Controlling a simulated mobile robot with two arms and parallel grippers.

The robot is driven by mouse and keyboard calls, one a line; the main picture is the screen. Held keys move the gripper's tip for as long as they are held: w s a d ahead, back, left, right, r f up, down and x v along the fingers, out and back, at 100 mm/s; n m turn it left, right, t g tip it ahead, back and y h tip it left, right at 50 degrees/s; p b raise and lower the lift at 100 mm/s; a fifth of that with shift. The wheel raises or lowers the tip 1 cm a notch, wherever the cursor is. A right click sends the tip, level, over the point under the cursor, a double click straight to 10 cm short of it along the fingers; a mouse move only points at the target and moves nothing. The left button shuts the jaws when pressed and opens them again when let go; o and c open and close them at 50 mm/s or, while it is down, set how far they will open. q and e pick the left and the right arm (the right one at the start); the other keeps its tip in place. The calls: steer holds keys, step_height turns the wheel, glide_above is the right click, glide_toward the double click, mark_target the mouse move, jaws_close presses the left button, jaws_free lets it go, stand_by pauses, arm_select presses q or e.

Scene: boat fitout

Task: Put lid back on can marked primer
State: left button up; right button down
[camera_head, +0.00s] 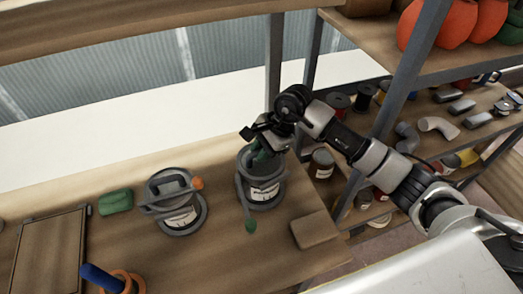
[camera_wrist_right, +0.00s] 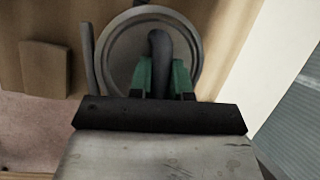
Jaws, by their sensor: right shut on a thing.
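A grey can (camera_head: 264,192) with a white label stands on the bench; the label's text is too small to read surely. A grey bail with a green grip hangs at its side. My right gripper (camera_head: 262,150) is directly above this can. In the right wrist view its green fingertips (camera_wrist_right: 160,78) are shut on the dark grey handle of a round grey lid (camera_wrist_right: 118,50), which appears over the can's mouth. I cannot tell whether the lid is seated. A second labelled can (camera_head: 181,218) stands to the left, with an orange-gripped bail. My left gripper is out of view.
A brown block (camera_head: 315,231) lies right of the can near the bench edge. A green block (camera_head: 115,202), a wooden tray (camera_head: 45,255) and a blue-handled item (camera_head: 102,278) are to the left. A metal shelf post (camera_head: 273,65) rises behind the can. Shelves with jars and pipe fittings stand at right.

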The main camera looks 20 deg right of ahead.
steer(key=shift+f+b, duration=0.35)
steer(key=shift+b, duration=0.65)
stand_by(1.2)
steer(key=c, duration=0.5)
jaws_free()
steer(key=shift+r, duration=0.1)
steer(key=shift+r+p, duration=1.45)
steer(key=shift+r, duration=2)
